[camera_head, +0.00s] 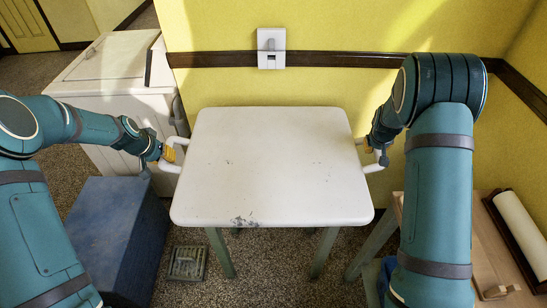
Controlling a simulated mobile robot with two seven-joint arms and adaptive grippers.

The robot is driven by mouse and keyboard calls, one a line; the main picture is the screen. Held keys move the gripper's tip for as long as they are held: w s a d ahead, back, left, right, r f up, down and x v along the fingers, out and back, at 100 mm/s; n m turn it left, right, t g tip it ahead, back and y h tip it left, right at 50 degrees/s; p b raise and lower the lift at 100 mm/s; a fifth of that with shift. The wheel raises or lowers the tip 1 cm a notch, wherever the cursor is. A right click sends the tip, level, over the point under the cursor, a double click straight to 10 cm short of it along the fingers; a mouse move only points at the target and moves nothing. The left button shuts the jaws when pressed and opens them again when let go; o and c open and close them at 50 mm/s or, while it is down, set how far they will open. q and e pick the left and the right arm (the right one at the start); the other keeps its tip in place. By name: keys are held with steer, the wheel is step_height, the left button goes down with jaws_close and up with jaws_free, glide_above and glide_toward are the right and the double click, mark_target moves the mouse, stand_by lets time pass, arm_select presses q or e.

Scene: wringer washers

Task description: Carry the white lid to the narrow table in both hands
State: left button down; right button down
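The white lid (275,165) is a broad, level panel with rounded corners, a few dark scuffs and a white loop handle on each side. It is in the middle of the head view. Greenish legs of the narrow table (221,253) show below its front edge; the tabletop is hidden, and I cannot tell whether the lid touches it. My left gripper (168,153) is at the left handle, and my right gripper (365,146) is at the right handle. Both have their fingertips at the handles, but their closure is too small to make out.
A white washer cabinet (110,70) stands at the back left, with a blue box (115,235) in front. A wooden-topped table (495,265) with a white roller is at the right. A yellow wall (345,25) closes the back. A drain (187,263) lies in the floor.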

arm_select(q)
steer(key=shift+a+r, duration=0.1)
steer(key=shift+r, duration=0.05)
arm_select(e)
steer(key=shift+r, duration=0.2)
